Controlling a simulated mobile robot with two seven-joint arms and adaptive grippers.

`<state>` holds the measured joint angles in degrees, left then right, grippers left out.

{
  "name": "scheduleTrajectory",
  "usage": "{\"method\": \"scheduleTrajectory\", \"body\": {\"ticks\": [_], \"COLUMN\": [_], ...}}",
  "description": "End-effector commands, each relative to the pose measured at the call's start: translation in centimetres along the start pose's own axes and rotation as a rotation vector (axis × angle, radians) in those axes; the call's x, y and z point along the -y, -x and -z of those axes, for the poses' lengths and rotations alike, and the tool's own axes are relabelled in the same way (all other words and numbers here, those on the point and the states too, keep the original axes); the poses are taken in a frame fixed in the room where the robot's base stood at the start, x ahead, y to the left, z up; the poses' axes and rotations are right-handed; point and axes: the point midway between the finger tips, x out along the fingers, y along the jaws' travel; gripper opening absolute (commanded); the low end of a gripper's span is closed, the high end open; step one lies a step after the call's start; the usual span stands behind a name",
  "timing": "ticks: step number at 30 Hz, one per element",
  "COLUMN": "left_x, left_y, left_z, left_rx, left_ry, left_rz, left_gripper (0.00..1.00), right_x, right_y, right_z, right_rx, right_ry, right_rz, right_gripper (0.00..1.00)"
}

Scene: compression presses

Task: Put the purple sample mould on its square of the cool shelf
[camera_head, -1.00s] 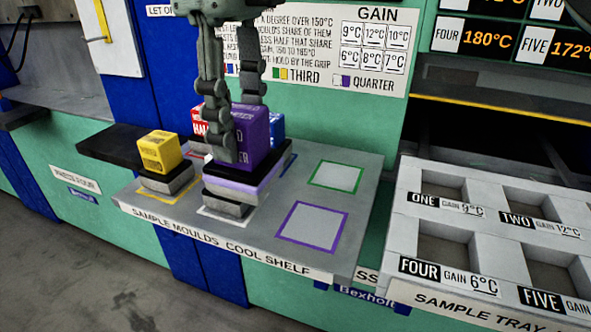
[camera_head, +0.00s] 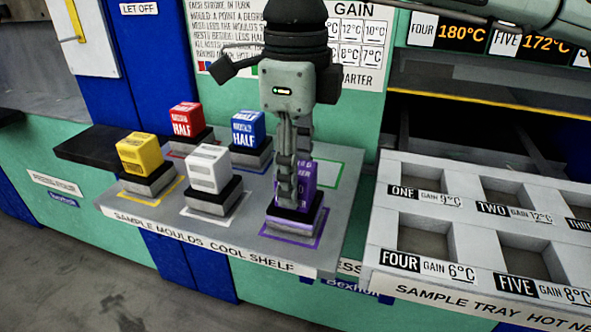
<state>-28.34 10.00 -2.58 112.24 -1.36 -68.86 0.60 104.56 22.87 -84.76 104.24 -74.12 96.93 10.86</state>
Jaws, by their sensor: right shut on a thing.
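The purple sample mould (camera_head: 309,188) stands upright at the front right of the cool shelf (camera_head: 245,232). Its base sits within the purple-outlined square (camera_head: 318,238), whose edges show around it. My right gripper (camera_head: 289,200) comes down from above and is shut on the mould's block, its fingers hiding part of the front. Whether the base fully rests on the shelf is hard to tell, but no gap shows under it. My left gripper is not in view.
White (camera_head: 209,170), yellow (camera_head: 140,153), red (camera_head: 187,122) and blue (camera_head: 249,129) moulds stand on the shelf to the left. The green-outlined square (camera_head: 326,173) behind the purple mould looks empty. The sample tray (camera_head: 372,250) is at the right.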

Motion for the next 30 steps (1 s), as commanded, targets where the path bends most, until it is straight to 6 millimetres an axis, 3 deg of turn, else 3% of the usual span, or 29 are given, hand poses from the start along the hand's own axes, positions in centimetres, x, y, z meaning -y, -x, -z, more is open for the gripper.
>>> {"method": "scheduleTrajectory", "body": {"ticks": [13, 14, 18, 30], "left_x": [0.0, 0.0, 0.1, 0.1], "left_y": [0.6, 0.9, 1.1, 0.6], "left_z": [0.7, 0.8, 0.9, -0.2], "left_rx": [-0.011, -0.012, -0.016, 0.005], "left_ry": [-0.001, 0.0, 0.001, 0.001], "left_rz": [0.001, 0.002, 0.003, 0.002], "left_gripper": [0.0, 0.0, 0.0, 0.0], "right_x": [0.0, 0.0, 0.0, 0.0], "right_y": [-0.1, -0.2, -0.2, 0.2], "right_z": [-0.1, 0.0, 0.0, 0.0], "right_rx": [0.003, 0.0, 0.0, 0.0], "right_ry": [0.0, 0.0, 0.0, 0.0], "right_rz": [0.002, 0.0, 0.0, 0.001], "right_gripper": [0.0, 0.41, 0.59, 0.6]}}
